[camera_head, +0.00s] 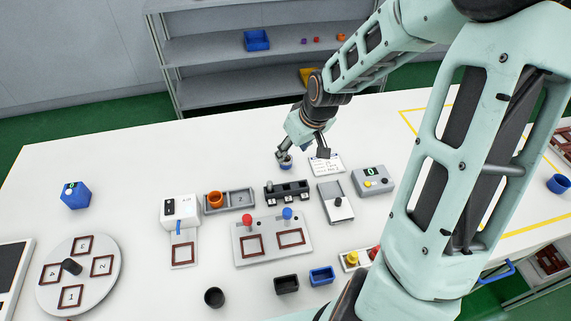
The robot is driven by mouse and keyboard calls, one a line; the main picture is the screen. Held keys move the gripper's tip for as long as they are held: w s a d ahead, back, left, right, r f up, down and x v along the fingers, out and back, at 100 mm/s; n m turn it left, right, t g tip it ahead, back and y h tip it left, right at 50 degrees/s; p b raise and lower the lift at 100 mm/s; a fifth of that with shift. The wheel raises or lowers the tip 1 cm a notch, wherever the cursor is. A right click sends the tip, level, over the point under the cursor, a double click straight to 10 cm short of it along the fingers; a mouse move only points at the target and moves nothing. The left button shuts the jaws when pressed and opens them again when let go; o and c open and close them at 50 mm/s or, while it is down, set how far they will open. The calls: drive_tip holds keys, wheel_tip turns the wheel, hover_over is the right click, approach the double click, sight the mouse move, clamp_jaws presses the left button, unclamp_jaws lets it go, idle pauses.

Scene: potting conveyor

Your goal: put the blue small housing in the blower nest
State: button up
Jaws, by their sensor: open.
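My gripper (302,152) is open above the back middle of the white table, with its fingers spread and pointing down. A small round blue housing (286,163) with a dark top is right under its left finger. I cannot tell whether they touch. A bit of blue also shows between the fingers, too small to identify. A white machine (180,210) with a blue nozzle, which looks like the blower, stands left of the middle. A brown-framed square nest (183,252) lies on its plate in front and looks empty.
A grey tray (238,199) holds an orange ring. A grey two-nest fixture (272,240), a black rack (287,191) and a round dial plate (78,274) stand around. A blue cube-like device (75,195) is at left; a blue cup (559,184) is far right. The back left table is clear.

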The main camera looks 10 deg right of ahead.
sight(287, 158)
drive_tip(key=shift+w+b+x, duration=0.2)
drive_tip(key=shift+b+x, duration=0.15)
drive_tip(key=shift+x, duration=1.4)
drive_tip(key=shift+w+b+x, duration=0.15)
drive_tip(key=shift+b+x, duration=0.15)
drive_tip(key=shift+x, duration=1.45)
drive_tip(key=shift+r, duration=0.15)
drive_tip(key=shift+d, duration=0.1)
drive_tip(key=c, duration=1)
drive_tip(key=shift+o, duration=0.2)
drive_tip(key=shift+r, duration=0.15)
